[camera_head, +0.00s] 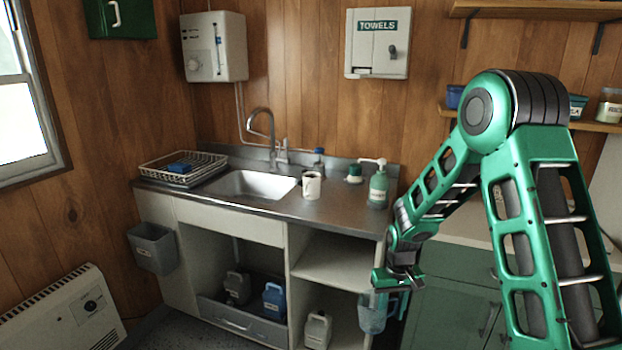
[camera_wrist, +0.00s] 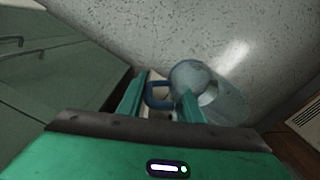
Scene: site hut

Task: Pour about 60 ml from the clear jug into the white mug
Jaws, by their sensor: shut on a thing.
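The white mug (camera_head: 311,185) stands upright on the steel counter, just right of the sink. The clear jug (camera_head: 373,313) hangs in my gripper (camera_head: 396,280), low in front of the cabinet's right end and below counter height. In the wrist view the jug (camera_wrist: 222,100) shows beyond the fingers, with its blue handle (camera_wrist: 158,95) between them. My gripper (camera_wrist: 165,104) is shut on the handle. How much liquid the jug holds cannot be made out. The jug is well below and to the right of the mug, apart from it.
The steel counter (camera_head: 265,205) has a front edge above the jug. A green soap bottle (camera_head: 378,188) stands right of the mug, and a tap (camera_head: 271,135) rises behind the sink. A wire rack (camera_head: 183,167) sits at left. Green cabinets (camera_head: 445,290) are at right.

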